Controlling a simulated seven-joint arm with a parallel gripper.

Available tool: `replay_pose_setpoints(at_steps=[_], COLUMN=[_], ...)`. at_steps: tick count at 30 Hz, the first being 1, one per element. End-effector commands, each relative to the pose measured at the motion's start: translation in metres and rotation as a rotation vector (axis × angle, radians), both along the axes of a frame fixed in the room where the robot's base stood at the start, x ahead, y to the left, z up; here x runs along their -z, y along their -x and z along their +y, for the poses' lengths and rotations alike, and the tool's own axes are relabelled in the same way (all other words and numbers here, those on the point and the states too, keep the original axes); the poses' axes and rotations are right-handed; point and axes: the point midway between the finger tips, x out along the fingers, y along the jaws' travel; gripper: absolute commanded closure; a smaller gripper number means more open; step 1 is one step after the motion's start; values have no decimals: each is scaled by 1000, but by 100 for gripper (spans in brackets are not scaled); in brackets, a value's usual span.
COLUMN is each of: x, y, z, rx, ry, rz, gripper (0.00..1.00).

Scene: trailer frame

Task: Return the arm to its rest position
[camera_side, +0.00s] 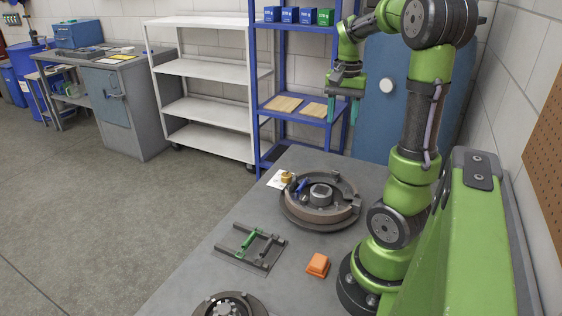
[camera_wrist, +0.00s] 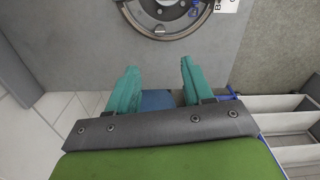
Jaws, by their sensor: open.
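My gripper (camera_side: 344,112) is raised high above the far end of the grey workbench (camera_side: 190,284), in front of the blue shelf rack. Its teal fingers also show in the wrist view (camera_wrist: 157,92), spread apart with nothing between them. My green arm stands upright at the right side of the bench. Below and in front of the gripper, a round brake drum assembly (camera_side: 322,219) lies on the bench. Part of that assembly shows at the top of the wrist view (camera_wrist: 172,28).
A rack (camera_side: 247,251) holding a green part and a grey part, an orange block (camera_side: 318,264) and another round hub (camera_side: 228,308) lie on the bench. The blue shelf rack (camera_side: 255,90) and white shelves (camera_side: 205,70) stand behind. Air around the gripper looks clear.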

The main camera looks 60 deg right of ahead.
Motion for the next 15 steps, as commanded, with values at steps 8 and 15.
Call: replay_pose_setpoints(at_steps=[8,15], x=[-4,3], y=[0,-5], z=[0,-1], rx=[-1,-29], ry=[0,17], rz=[-1,-18], gripper=[49,49])
